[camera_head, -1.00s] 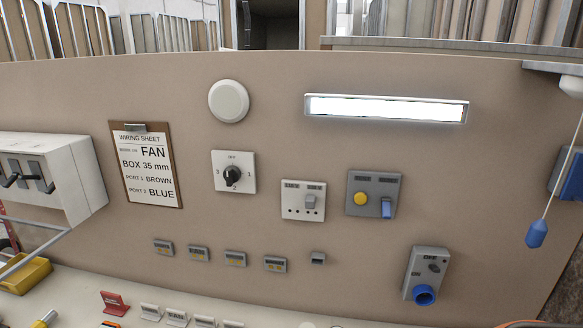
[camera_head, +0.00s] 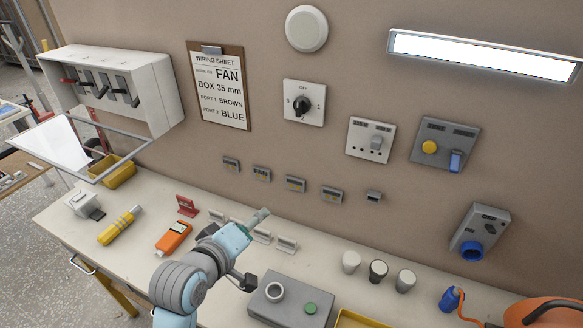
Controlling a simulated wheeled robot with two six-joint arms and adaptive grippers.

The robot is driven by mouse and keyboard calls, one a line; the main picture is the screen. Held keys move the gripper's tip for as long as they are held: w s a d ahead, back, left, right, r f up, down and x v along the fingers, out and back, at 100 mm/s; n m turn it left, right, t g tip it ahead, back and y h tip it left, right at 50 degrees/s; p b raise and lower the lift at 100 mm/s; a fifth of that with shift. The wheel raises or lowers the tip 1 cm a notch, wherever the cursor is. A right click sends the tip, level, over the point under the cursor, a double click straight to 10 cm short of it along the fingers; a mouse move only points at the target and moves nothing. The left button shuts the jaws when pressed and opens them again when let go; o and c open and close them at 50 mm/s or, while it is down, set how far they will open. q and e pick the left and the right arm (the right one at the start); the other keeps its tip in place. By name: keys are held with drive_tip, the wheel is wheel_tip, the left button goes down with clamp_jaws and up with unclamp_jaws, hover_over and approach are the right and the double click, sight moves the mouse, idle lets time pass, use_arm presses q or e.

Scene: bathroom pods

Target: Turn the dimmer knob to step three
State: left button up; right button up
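The dimmer knob (camera_head: 302,105) is a black rotary knob on a white square plate on the beige wall, seen in the head view. The plate reads OFF at the top, 1 at the right and 3 at the left; the lower mark is hard to read. The knob's exact pointer direction is too small to tell. My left arm reaches over the bench from the bottom, below the plate and well apart from it. A dark part at its end (camera_head: 245,282) seems to belong to my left gripper; its fingers are not clear. My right gripper is out of view.
A clipboard (camera_head: 220,87) hangs left of the knob, and a socket plate (camera_head: 370,141) is to its right. A round white fixture (camera_head: 306,29) is above. A grey box with a green button (camera_head: 288,303) stands on the bench (camera_head: 140,190). The wall around the knob is clear.

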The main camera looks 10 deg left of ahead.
sight(297, 110)
use_arm(q)
drive_tip(key=w+d+r+n+t+h, duration=0.1)
drive_tip(key=w+d+r+n+t, duration=0.15)
drive_tip(key=r, duration=0.65)
drive_tip(key=w+d+r+n+t+h, duration=0.1)
drive_tip(key=w+r+n+t, duration=0.25)
drive_tip(key=r, duration=0.45)
drive_tip(key=shift+g, duration=0.5)
drive_tip(key=x, duration=0.9)
drive_tip(key=p+x, duration=0.1)
drive_tip(key=x, duration=0.4)
drive_tip(key=shift+w+a, duration=0.15)
drive_tip(key=shift+a, duration=0.2)
drive_tip(key=shift+r, duration=0.1)
drive_tip(key=shift+c, duration=0.4)
drive_tip(key=c, duration=1.1)
